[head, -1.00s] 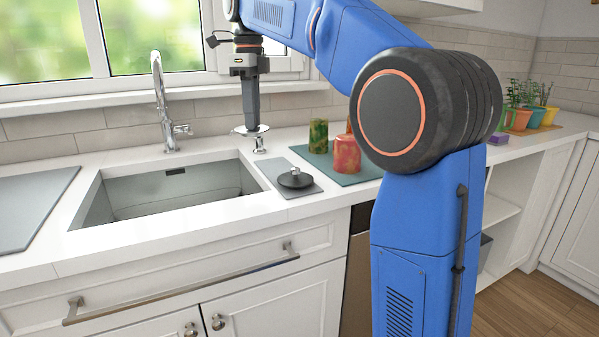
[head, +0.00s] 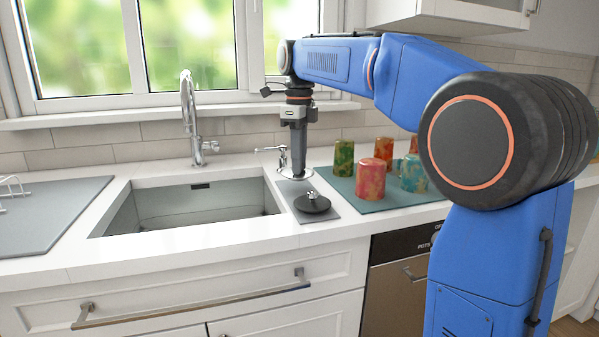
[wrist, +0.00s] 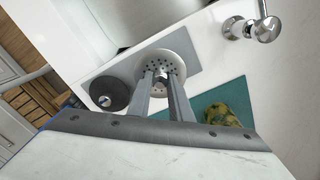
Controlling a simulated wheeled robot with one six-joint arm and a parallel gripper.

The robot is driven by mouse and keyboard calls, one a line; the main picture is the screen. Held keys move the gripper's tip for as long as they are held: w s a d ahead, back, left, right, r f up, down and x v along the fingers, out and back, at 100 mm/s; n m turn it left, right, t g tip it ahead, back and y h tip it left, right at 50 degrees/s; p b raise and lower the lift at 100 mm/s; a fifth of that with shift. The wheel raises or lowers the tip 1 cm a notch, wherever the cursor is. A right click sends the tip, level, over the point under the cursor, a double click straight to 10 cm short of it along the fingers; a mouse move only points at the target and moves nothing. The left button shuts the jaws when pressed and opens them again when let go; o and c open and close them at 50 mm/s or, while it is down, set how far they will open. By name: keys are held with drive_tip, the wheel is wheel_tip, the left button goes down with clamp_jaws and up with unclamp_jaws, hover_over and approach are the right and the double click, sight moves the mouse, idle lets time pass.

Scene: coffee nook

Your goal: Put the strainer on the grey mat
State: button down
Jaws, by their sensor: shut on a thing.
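The strainer (head: 285,172) is a pale metal disc with small holes and a centre knob. My gripper (head: 298,174) points down and is shut on the knob, which also shows between the fingers in the wrist view (wrist: 162,76). The strainer's perforated face (wrist: 179,63) is partly hidden by the fingers. The small grey mat (head: 287,190) lies on the counter right of the sink. In the wrist view the strainer overlaps the grey mat (wrist: 180,37). It appears held above the mat's back part; the exact gap is unclear.
A black round stopper (head: 313,204) sits on the grey mat's front part, close to the strainer. A teal mat (head: 384,203) with several mottled cups is at right. The sink (head: 190,211) is at left. A chrome dispenser (wrist: 252,28) stands behind the mat.

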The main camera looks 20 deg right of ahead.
drive_tip(key=shift+f, duration=1.45)
drive_tip(key=c, duration=1.6)
unclamp_jaws()
drive_tip(key=shift+f, duration=0.1)
wheel_tip(320, 180, up, 12)
drive_tip(key=shift+r, duration=0.15)
